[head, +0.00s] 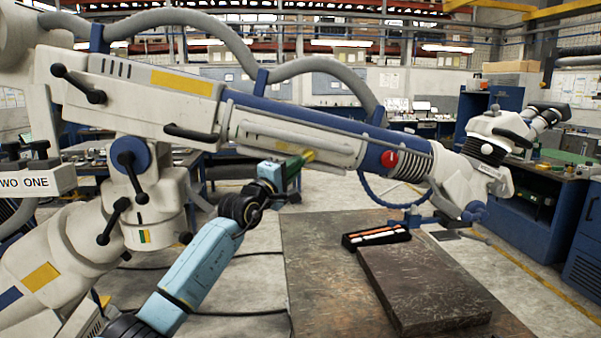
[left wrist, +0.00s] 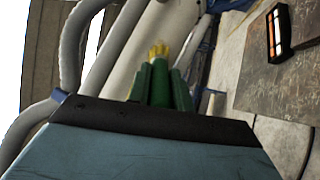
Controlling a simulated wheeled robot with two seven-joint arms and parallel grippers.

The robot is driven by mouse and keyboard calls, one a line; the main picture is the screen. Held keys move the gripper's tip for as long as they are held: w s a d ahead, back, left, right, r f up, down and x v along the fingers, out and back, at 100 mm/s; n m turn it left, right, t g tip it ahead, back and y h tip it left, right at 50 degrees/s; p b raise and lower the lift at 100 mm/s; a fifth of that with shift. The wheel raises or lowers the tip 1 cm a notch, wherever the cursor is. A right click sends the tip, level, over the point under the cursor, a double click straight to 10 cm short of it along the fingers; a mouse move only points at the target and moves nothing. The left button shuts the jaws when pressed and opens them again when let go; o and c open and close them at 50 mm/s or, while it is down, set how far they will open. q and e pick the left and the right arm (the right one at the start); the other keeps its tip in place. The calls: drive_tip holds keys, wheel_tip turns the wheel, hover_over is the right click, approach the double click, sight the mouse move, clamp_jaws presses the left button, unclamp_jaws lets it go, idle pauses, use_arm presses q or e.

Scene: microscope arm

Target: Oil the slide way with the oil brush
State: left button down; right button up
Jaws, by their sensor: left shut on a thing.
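The large white and blue microscope arm (head: 330,118) slants across the head view. A pale strip with a long groove (head: 285,140) runs along its side and looks like the slide way. My left gripper (head: 293,168) is just below this strip, its green fingers (left wrist: 160,88) pointing at the arm. It is shut on the oil brush, whose yellow tip (left wrist: 158,50) shows beyond the fingers in the left wrist view. The tip is close to the pale underside of the arm; I cannot tell if it touches. The brush handle is hidden. My right gripper is not in view.
A worn table (head: 330,285) stands below, bearing a dark slab (head: 425,285) and a black tray (head: 376,236) with white and orange items. The tray also shows in the left wrist view (left wrist: 278,32). Grey hoses (head: 315,66) loop above the arm. The table's left part is bare.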

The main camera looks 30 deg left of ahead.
use_arm(q)
drive_tip(key=shift+s+a+r+b, duration=0.95)
drive_tip(key=shift+s+a+b, duration=0.4)
drive_tip(key=shift+s+a, duration=1)
drive_tip(key=w+d+f, duration=0.2)
drive_tip(key=w+d, duration=0.4)
drive_tip(key=d, duration=0.1)
drive_tip(key=shift+w+f+b, duration=0.3)
drive_tip(key=shift+b, duration=0.05)
drive_tip(key=s+d+f+b, duration=0.1)
drive_tip(key=s+d+f, duration=0.1)
drive_tip(key=s+f, duration=0.1)
drive_tip(key=shift+s+d+f+b, duration=0.2)
drive_tip(key=shift+s+b, duration=0.2)
drive_tip(key=shift+s, duration=0.35)
